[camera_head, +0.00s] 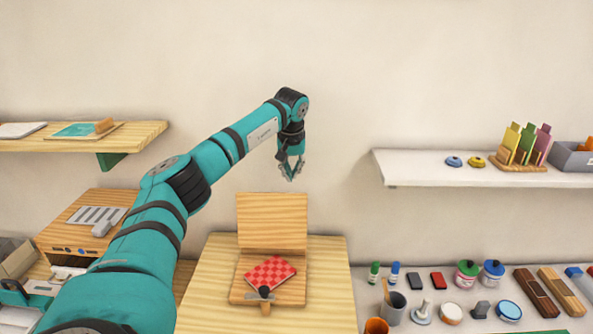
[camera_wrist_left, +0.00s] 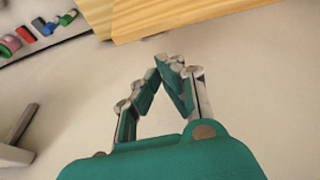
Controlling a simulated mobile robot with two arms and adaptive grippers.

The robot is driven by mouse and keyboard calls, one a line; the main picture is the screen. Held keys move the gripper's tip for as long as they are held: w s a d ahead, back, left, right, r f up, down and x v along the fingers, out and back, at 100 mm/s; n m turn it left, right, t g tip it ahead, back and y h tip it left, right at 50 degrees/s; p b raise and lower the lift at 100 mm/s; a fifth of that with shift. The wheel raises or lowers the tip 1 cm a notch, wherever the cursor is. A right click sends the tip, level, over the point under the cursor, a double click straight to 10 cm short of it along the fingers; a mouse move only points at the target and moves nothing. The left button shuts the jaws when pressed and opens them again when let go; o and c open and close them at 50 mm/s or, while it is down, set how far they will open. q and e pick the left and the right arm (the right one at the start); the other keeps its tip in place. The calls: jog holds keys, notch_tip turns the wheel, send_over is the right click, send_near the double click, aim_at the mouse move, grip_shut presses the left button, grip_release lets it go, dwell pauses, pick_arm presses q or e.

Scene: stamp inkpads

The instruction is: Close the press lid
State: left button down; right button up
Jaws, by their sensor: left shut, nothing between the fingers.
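The wooden press stands on a light wooden table (camera_head: 195,300). Its lid (camera_head: 272,215) is raised upright at the back of its base (camera_head: 290,294). A red checked piece (camera_head: 270,272) lies on the base, and a dark-knobbed handle (camera_head: 264,292) sits at its front edge. My left gripper (camera_head: 291,176) is above and behind the lid, apart from it, pointing down. In the left wrist view the gripper (camera_wrist_left: 163,62) has its fingertips together, with nothing between them. A wooden edge (camera_wrist_left: 190,15) shows beyond the fingers. My right gripper is not in view.
A white wall is behind the press. A white shelf (camera_head: 430,169) with inkpads is at the right, and a wooden shelf (camera_head: 70,141) is at the left. Bottles, pots and stamps crowd the right counter (camera_head: 440,290).

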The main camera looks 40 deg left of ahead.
pick_arm(q)
jog(key=p+x, duration=0.1)
jog(key=x, duration=0.5)
jog(key=shift+w+f+p, duration=0.1)
jog(key=shift+w+p, duration=0.15)
jog(key=shift+p, duration=0.1)
jog(key=shift+a+f, duration=0.1)
jog(key=shift+f, duration=0.55)
jog(key=shift+w, duration=0.1)
